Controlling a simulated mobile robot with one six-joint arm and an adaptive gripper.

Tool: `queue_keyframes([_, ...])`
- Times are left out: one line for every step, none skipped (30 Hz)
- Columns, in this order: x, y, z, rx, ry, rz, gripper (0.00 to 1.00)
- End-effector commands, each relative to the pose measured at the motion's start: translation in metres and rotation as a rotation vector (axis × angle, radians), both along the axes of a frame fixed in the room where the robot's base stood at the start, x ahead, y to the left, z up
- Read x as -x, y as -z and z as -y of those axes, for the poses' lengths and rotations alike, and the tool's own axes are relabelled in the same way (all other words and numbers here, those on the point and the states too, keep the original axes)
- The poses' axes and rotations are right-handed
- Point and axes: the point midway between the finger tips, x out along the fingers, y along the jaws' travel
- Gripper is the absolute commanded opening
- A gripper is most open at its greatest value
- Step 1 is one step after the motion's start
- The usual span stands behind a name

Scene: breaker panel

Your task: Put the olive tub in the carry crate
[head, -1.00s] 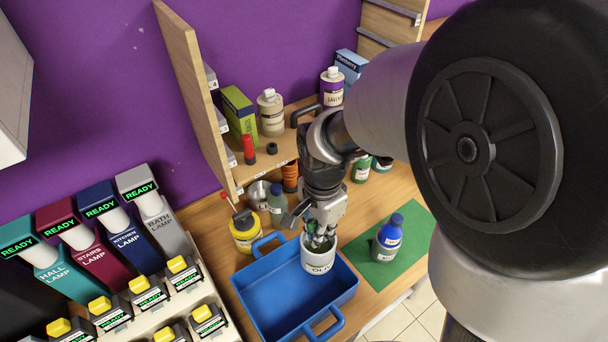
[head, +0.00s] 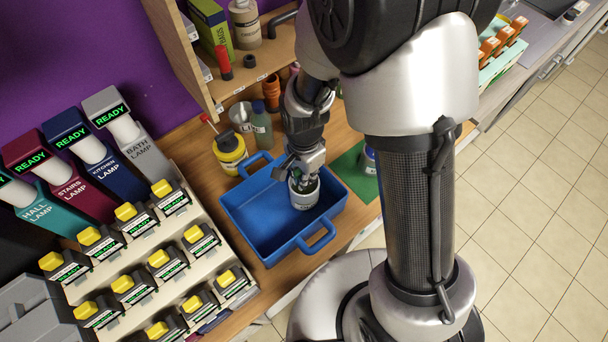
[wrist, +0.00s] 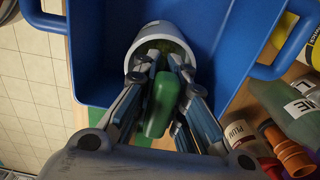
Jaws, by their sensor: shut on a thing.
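The olive tub (head: 304,197) is a pale grey round tub with dark lettering. It is within the outline of the blue carry crate (head: 235,219), toward the crate's right side. Whether it touches the crate floor I cannot tell. My gripper (head: 304,178) is shut on it from above, with the fingers reaching into its mouth. In the wrist view the tub (wrist: 166,34) is tilted in the picture, and a green piece (wrist: 162,105) shows between my fingers. The crate wall (wrist: 88,50) shows to the left of the tub there.
A yellow tub (head: 231,158), a metal cup (head: 241,115) and a green bottle (head: 262,125) stand behind the crate. The breaker panel (head: 140,250) is close on its left. A blue-capped bottle (head: 368,160) on a green mat (head: 347,168) is to its right.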

Motion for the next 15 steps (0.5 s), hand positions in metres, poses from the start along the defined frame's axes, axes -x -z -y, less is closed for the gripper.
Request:
queue_keyframes([-0.0004, -0.0009, -0.0001, -0.001, 0.000, 0.001, 0.00])
queue_keyframes([-0.0004, -0.0010, -0.0001, -0.001, 0.000, 0.001, 0.00])
queue_keyframes([-0.0004, -0.0009, -0.0001, -0.001, 0.000, 0.001, 0.00])
queue_keyframes([-0.0004, -0.0003, -0.0001, -0.001, 0.000, 0.001, 0.00])
queue_keyframes([-0.0004, 0.0006, -0.0001, -0.001, 0.000, 0.001, 0.00])
queue_keyframes([-0.0001, 0.0010, -0.0001, 0.000, 0.000, 0.000, 0.12])
queue_keyframes([-0.0001, 0.0006, -0.0001, 0.000, 0.000, 0.000, 0.14])
queue_keyframes([-0.0002, 0.0005, -0.0001, 0.000, 0.000, 0.000, 0.16])
queue_keyframes([-0.0001, 0.0005, -0.0001, 0.000, 0.000, 0.000, 0.19])
queue_keyframes([-0.0001, 0.0004, -0.0001, 0.000, 0.000, 0.000, 0.21])
queue_keyframes([-0.0002, 0.0004, -0.0001, 0.000, 0.000, 0.000, 0.23])
queue_keyframes([-0.0001, 0.0004, -0.0001, 0.000, 0.000, 0.000, 0.25])
queue_keyframes([-0.0001, 0.0004, -0.0001, 0.000, 0.000, 0.000, 0.27])
queue_keyframes([-0.0001, 0.0004, -0.0001, 0.000, 0.000, 0.000, 0.29])
queue_keyframes([-0.0001, 0.0004, -0.0001, 0.000, 0.000, 0.000, 0.32])
